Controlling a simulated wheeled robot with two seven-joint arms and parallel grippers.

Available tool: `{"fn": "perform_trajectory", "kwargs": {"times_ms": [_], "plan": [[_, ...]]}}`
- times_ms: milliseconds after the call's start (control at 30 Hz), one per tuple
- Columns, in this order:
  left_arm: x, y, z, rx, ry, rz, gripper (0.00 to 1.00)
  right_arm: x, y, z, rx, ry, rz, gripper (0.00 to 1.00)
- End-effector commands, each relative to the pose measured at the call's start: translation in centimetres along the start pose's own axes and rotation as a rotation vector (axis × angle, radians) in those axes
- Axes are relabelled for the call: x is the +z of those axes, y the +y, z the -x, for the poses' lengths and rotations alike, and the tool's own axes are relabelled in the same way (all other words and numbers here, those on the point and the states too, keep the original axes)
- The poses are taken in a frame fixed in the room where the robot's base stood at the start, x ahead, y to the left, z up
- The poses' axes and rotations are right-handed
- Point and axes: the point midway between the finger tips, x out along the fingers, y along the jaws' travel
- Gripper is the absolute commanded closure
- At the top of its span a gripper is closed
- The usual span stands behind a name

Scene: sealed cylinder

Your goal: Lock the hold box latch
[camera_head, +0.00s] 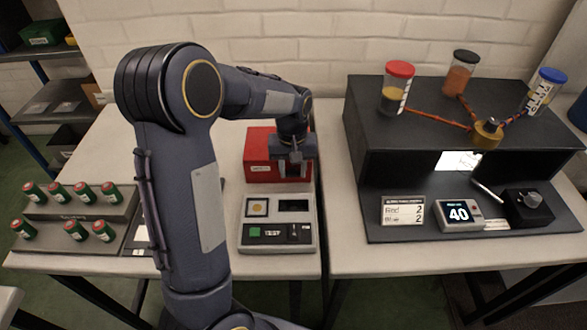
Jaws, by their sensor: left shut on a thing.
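The red hold box (259,172) sits on the left table, behind a light grey control panel. My left arm reaches in from the bottom, bends over the table and comes down at the box's right front. My left gripper (293,172) is shut at the box's front face, on what appears to be the latch. The latch itself is hidden by the fingers, so its position cannot be told. My right gripper is not in view.
The grey panel (277,237) has a display and switches. A tray (115,215) with several green-and-red cylinders is at left. Shelves stand at far left.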

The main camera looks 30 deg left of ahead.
Motion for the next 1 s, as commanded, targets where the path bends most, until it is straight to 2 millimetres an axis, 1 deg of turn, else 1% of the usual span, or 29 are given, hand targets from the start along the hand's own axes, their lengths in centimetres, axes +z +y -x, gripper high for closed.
{"fn": "perform_trajectory", "kwargs": {"times_ms": [33, 167, 200, 433, 500, 567, 800, 900, 1000], "plan": [[0.0, 0.0, 0.1, 0.0, 0.0, 0.0, 0.61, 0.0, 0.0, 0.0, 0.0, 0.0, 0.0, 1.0], [0.0, 0.0, 0.1, 0.0, 0.0, 0.0, 0.44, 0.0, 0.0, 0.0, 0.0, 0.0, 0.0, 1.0], [0.0, 0.0, 0.0, 0.0, 0.0, 0.0, 0.42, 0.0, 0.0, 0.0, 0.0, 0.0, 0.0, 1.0], [0.0, 0.0, 0.1, -0.001, 0.0, 0.0, 0.42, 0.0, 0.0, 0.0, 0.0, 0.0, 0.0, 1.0], [0.0, 0.0, 0.3, -0.001, 0.0, 0.0, 0.42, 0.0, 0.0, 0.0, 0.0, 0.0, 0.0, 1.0], [0.0, 0.1, 0.9, 0.0, 0.001, 0.0, 0.42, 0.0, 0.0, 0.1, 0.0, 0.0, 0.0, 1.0], [-0.1, 0.1, 5.0, 0.002, 0.004, 0.0, 0.42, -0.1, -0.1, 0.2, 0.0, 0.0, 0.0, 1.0], [-0.1, 0.1, 6.4, 0.001, 0.002, 0.0, 0.42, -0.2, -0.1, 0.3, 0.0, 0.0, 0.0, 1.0], [0.0, 0.1, 7.4, 0.0, 0.001, 0.0, 0.42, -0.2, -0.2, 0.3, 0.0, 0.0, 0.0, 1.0]]}}
